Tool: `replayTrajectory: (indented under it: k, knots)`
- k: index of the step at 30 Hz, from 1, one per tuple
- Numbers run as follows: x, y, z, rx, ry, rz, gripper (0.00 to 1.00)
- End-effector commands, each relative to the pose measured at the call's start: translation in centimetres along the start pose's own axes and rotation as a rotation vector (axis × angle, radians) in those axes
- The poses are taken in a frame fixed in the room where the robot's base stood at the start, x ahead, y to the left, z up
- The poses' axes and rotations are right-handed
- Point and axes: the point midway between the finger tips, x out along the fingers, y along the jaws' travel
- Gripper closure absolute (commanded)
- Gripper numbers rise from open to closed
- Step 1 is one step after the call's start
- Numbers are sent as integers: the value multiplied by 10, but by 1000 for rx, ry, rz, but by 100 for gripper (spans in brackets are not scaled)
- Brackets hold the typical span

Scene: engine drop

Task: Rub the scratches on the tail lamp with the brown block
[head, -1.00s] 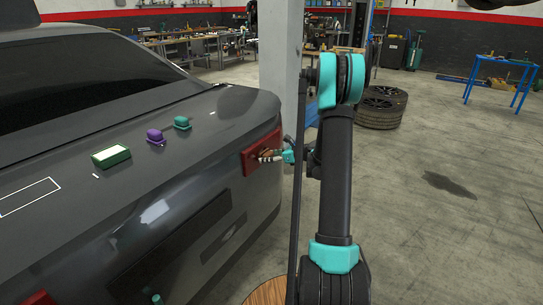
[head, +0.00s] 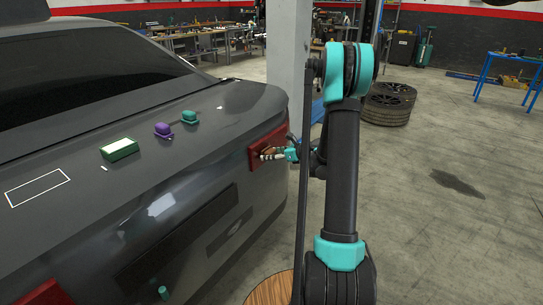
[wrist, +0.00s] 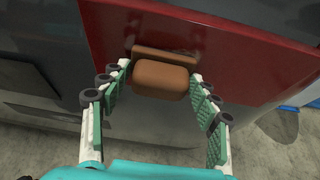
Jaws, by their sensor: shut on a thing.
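The red tail lamp (head: 257,158) is on the rear corner of the grey car; it also fills the upper part of the wrist view (wrist: 225,45). My gripper (head: 268,153) is at the lamp's face. In the wrist view, my gripper (wrist: 157,88) has its fingers on either side of the brown block (wrist: 160,78) and is shut on it. The block's far side lies against or very near the red lamp; I cannot tell whether it touches. I see no scratches; the block may cover them.
A white rectangle outline (head: 38,188) is on the lid at left. A pillar (head: 288,65) stands behind my arm. Open floor lies at right.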

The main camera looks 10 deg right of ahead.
Motion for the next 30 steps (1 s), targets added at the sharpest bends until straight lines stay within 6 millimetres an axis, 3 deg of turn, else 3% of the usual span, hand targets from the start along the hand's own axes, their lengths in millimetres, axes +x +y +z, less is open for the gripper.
replayTrajectory:
  k: [10, 30]
  knots:
    - [1, -28, 1, 0, -1, -3, 61]
    - [0, -67, 2, 1, -2, -3, 62]
